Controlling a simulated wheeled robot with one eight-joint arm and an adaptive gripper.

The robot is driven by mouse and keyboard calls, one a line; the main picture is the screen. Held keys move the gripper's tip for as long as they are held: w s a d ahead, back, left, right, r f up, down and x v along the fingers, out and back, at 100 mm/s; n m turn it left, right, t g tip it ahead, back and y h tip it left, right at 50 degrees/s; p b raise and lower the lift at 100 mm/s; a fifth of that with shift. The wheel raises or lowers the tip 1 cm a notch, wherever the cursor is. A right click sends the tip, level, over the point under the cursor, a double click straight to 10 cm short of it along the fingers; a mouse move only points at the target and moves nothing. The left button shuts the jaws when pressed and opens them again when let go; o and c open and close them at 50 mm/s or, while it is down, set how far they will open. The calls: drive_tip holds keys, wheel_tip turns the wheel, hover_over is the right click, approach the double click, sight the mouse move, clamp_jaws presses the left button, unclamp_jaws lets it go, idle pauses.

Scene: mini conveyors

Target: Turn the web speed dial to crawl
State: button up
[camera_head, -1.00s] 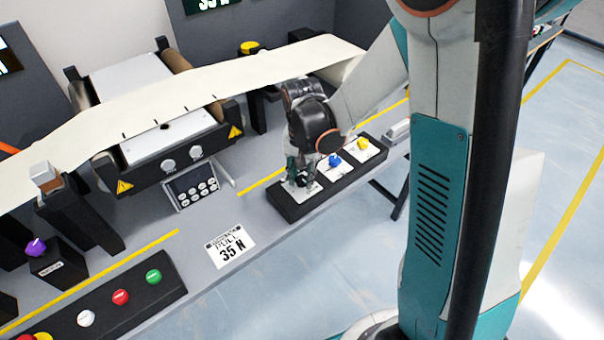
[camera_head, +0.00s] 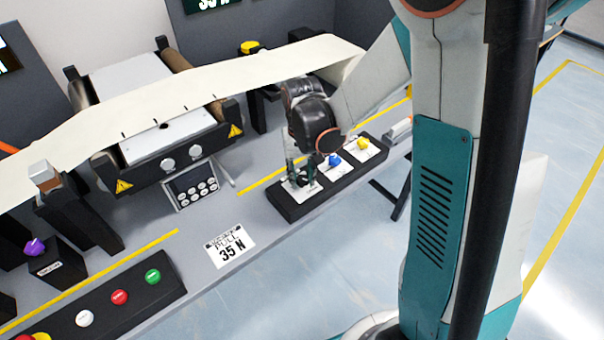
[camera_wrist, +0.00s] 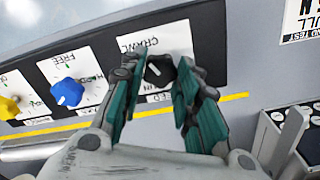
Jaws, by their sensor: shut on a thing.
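The web speed dial is a black knob (camera_wrist: 160,74) on a white plate marked CRAWL (camera_wrist: 140,44), in the middle of the wrist view. My gripper (camera_wrist: 157,68) is shut on the knob, with one teal finger on each side of it. A pale mark shows on the knob, too small to read its exact angle. In the head view, my gripper (camera_head: 300,180) points down at the near end of the black dial panel (camera_head: 290,207). The fingers mostly hide the knob there.
A blue dial (camera_head: 335,159) and a yellow dial (camera_head: 363,143) sit on the same panel. A display with buttons (camera_head: 192,187) stands to the left of my gripper. A paper web (camera_head: 215,80) runs across the rollers behind. A PULL 35 N card (camera_head: 230,246) lies in front.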

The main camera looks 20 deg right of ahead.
sight(302, 178)
drive_tip(key=shift+n, duration=1.6)
drive_tip(key=o, duration=1.1)
drive_tip(key=shift+c, duration=0.2)
wheel_tip(302, 178, up, 12)
